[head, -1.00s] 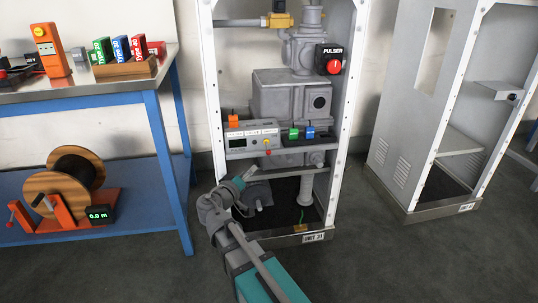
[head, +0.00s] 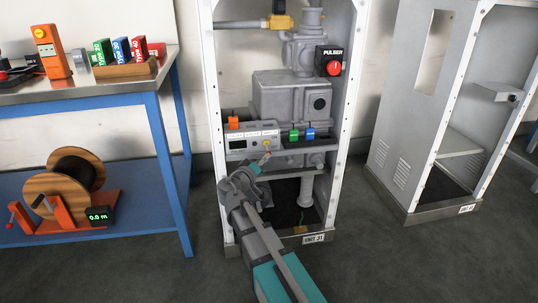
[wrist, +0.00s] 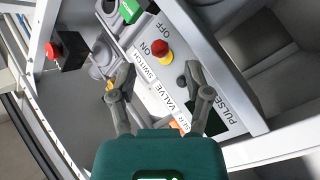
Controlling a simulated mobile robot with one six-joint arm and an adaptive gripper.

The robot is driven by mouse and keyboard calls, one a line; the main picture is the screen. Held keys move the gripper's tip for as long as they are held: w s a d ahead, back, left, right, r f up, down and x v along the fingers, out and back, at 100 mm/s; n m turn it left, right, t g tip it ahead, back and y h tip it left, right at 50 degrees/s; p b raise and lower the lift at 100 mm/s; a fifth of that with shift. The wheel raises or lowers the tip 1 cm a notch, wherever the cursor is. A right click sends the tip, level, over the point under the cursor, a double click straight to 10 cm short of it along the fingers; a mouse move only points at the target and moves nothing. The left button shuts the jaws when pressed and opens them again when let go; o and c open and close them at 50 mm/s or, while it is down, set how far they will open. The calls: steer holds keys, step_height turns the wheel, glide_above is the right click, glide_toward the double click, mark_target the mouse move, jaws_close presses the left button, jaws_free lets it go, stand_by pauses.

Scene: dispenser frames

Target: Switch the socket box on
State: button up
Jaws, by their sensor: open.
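The socket box (head: 252,142) is a grey box with a dark display and a row of white labels, on the shelf of the middle cabinet. In the wrist view its face (wrist: 178,78) carries labels reading SWITCH, VALVE and PULSER. A red and yellow switch (wrist: 163,51) sits between the ON and OFF marks; I cannot tell its setting. My gripper (wrist: 160,82) is open and empty, with the switch just beyond and between its fingertips, apart from it. In the head view my gripper (head: 262,163) is just below the box's front.
Green and blue blocks (head: 301,134) stand right of the box, and an orange one (head: 233,122) stands on its left. A black PULSER unit with a red knob (head: 333,68) hangs on the cabinet's right side. The cabinet posts flank the opening. A blue-framed bench (head: 95,98) stands at left.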

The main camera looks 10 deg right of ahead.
mark_target(268, 150)
steer(key=shift+x, duration=2.45)
jaws_close()
